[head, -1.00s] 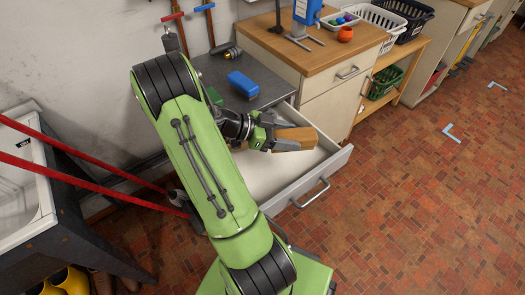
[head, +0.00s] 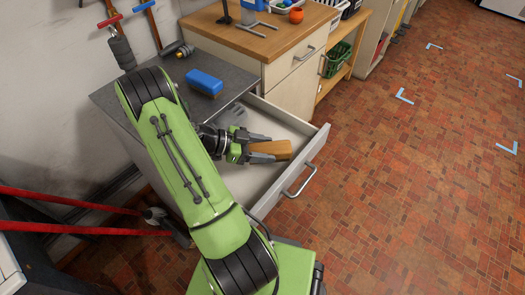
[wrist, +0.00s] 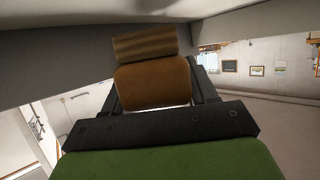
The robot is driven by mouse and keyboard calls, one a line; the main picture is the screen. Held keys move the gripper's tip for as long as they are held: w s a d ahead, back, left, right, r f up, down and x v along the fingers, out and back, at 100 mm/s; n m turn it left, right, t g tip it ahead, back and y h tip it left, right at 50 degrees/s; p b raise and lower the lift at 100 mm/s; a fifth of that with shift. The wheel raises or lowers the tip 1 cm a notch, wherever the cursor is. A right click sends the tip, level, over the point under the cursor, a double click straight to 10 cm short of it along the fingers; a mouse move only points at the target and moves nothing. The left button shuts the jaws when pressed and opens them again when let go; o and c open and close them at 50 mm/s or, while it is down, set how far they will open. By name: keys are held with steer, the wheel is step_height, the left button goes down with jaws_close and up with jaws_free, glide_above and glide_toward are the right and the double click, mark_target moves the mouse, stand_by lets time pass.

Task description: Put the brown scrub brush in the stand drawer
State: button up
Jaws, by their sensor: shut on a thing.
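The brown scrub brush (head: 278,149) is held between the fingers of my gripper (head: 262,148). In the head view it is within the outline of the open stand drawer (head: 313,158); I cannot tell whether it touches the drawer floor. In the wrist view the brush (wrist: 152,84) sits between the two dark fingers of my gripper (wrist: 155,92), which are shut on it. The drawer is pulled out from the grey-topped stand (head: 218,60). My arm hides part of the stand and the drawer's near left side.
A blue brush-like block (head: 204,83) and a dark tool (head: 180,49) lie on the stand top. A wooden-topped cabinet (head: 290,78) stands beside the drawer. Red poles (head: 70,199) are at the left.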

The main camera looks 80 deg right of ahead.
steer(key=shift+f, duration=0.1)
steer(key=shift+f+b, duration=0.35)
steer(key=shift+b, duration=0.1)
steer(key=shift+f+b, duration=0.25)
steer(key=shift+b, duration=0.1)
steer(key=shift+r, duration=0.1)
steer(key=o, duration=1.1)
